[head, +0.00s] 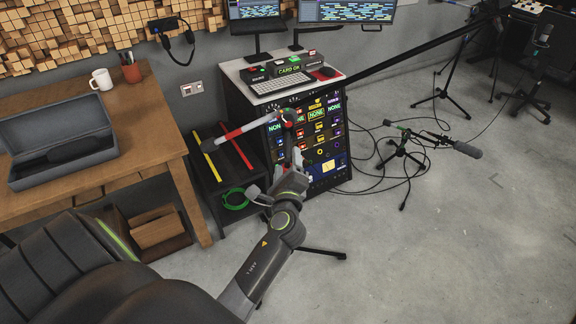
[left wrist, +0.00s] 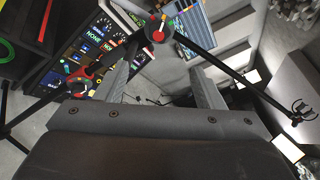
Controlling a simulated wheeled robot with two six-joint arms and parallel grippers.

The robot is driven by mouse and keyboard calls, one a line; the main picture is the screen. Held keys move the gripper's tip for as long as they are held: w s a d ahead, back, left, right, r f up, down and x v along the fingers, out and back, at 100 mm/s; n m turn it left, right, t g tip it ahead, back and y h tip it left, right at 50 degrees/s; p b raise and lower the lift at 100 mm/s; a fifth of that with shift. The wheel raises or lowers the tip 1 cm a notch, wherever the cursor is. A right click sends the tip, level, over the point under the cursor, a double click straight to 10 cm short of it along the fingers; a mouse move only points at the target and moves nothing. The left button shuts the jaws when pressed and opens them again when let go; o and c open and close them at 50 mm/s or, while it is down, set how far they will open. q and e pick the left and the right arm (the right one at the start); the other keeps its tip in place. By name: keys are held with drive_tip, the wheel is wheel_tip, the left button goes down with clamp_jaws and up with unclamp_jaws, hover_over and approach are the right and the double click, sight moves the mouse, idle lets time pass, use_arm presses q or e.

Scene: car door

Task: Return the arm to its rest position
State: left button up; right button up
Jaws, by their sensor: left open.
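My left arm reaches up from the bottom middle of the head view. Its gripper (head: 277,178) is in front of the lower left part of a black control panel (head: 328,160) with colored lit labels. In the left wrist view the two fingers of my left gripper (left wrist: 160,88) stand wide apart with nothing held between them. The panel (left wrist: 85,50) shows at the left there, beyond the fingers. My right gripper is in neither view.
A boom pole with a red and white end (head: 250,130) crosses near my gripper. A low black stand (head: 225,165) and a wooden desk (head: 150,140) with a grey case (head: 62,145) are at left. A microphone stand (head: 402,150) and cables are at right. Floor at lower right is clear.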

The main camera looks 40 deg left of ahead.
use_arm(q)
drive_tip(key=shift+w+a, duration=0.1)
idle(0.4)
drive_tip(key=s+d+f+n+g+h, duration=0.15)
drive_tip(key=s+f, duration=0.25)
drive_tip(key=f, duration=0.7)
drive_tip(key=s+f+n+g+h, duration=0.2)
drive_tip(key=s+f+g+h, duration=0.1)
drive_tip(key=f, duration=0.7)
drive_tip(key=s+d+f+n+g+h, duration=0.15)
drive_tip(key=s+f, duration=0.25)
drive_tip(key=f, duration=0.7)
drive_tip(key=s+f+n+g+h, duration=0.1)
drive_tip(key=s+f+n, duration=0.3)
drive_tip(key=s, duration=0.7)
drive_tip(key=s+f+n+g+h, duration=0.1)
drive_tip(key=s+f+n+g, duration=0.3)
drive_tip(key=s+f, duration=0.4)
drive_tip(key=s+f+n+g+h, duration=0.1)
drive_tip(key=s+f+n, duration=0.4)
drive_tip(key=s, duration=1)
wheel_tip(320, 180, down, 2)
drive_tip(key=shift+s+d+f+n+g, duration=0.1)
drive_tip(key=shift+s+d+n+g, duration=0.25)
drive_tip(key=shift+g, duration=0.45)
